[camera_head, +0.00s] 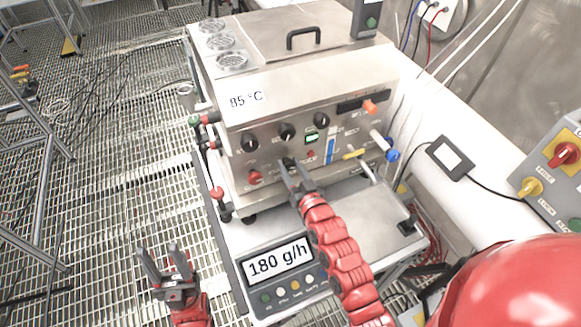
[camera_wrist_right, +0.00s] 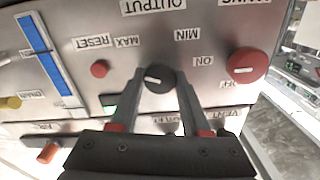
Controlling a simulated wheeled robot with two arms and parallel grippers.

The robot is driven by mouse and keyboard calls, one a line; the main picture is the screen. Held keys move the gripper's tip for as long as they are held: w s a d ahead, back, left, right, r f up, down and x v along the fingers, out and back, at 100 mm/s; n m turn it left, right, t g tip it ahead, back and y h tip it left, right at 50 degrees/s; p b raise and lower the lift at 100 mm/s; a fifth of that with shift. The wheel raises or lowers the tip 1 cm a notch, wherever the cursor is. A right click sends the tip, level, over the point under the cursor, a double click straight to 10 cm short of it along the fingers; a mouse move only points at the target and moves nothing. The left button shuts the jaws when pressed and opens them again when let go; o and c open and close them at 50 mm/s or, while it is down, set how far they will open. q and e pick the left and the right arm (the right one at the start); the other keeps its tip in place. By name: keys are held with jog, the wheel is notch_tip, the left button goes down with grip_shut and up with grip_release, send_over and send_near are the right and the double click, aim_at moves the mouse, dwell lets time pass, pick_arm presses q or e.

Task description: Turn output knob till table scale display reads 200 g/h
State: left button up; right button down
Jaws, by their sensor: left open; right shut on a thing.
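The output knob (camera_wrist_right: 158,78) is a black dial with a white pointer line, under the OUTPUT label and between MIN and MAX, upside down in the right wrist view. My right gripper (camera_wrist_right: 160,92) is shut on it, one finger on each side. In the head view, my right gripper (camera_head: 290,178) reaches the front panel and largely hides the knob. The table scale display (camera_head: 277,260) reads 180 g/h. My left gripper (camera_head: 166,264) is open and empty, left of the scale above the grating floor.
The steel machine (camera_head: 300,80) stands on the scale platform. Its panel has other black knobs (camera_head: 287,131), a red knob (camera_head: 255,177), a green-lit switch (camera_head: 312,137) and a red reset button (camera_wrist_right: 99,69). A grey switch box (camera_head: 560,170) is at the right.

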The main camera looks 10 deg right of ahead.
jog(key=shift+d+f+m+b, duration=0.1)
jog(key=shift+f+m+b, duration=0.45)
jog(key=shift+b, duration=0.7)
jog(key=shift+r+m+b, duration=0.3)
jog(key=shift+m+b, duration=0.05)
jog(key=shift+m, duration=0.1)
jog(key=shift+r, duration=0.15)
jog(key=shift+c, duration=1.9)
grip_release()
jog(key=shift+w, duration=0.1)
